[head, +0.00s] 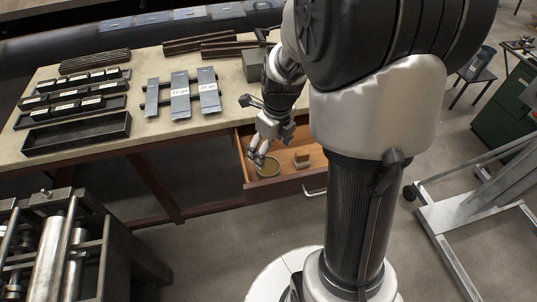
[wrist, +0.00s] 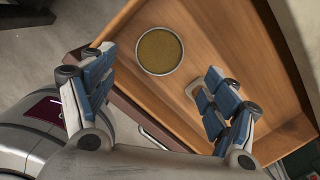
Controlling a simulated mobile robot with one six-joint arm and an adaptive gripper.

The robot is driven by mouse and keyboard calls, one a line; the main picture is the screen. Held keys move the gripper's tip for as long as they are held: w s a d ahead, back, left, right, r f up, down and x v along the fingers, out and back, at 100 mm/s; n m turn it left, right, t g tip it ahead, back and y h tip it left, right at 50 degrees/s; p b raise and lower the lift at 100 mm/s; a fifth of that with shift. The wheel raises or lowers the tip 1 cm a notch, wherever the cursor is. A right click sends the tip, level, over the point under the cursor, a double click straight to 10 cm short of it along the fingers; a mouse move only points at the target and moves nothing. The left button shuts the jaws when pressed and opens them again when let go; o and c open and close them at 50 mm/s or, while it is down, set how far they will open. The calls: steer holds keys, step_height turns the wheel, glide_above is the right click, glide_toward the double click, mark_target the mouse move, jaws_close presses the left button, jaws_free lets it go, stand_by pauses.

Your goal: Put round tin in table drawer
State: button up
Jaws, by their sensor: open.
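The round tin (head: 268,168), with a pale rim and a yellowish-brown face, is inside the open table drawer (head: 285,187). In the wrist view the whole tin (wrist: 160,51) shows against the wooden drawer floor (wrist: 225,50), apparently lying flat on it. My gripper (head: 257,160) is over the left part of the drawer, close to the tin. In the wrist view my gripper (wrist: 153,82) is open, its fingers wide apart with nothing between them; the tin is beyond the gap, apart from both fingers. The exact height above the tin is unclear.
A small tan block (head: 302,158) lies in the drawer right of the tin; my right finger partly hides it in the wrist view. The table (head: 100,155) above holds trays, metal plates (head: 180,97) and dark bars. A roller machine (head: 60,255) stands at lower left.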

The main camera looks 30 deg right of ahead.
steer(key=s+a+r+n, duration=0.4)
steer(key=a+r+n, duration=0.1)
steer(key=r+n, duration=0.45)
steer(key=s+a+r+n+t, duration=0.1)
steer(key=s+a+r+n, duration=0.2)
steer(key=s+n, duration=0.3)
steer(key=s+a+r+n+t, duration=0.2)
steer(key=s+n, duration=0.5)
steer(key=n, duration=1)
steer(key=shift+s+a+r, duration=0.25)
steer(key=shift+a+r, duration=0.6)
steer(key=shift+a, duration=0.1)
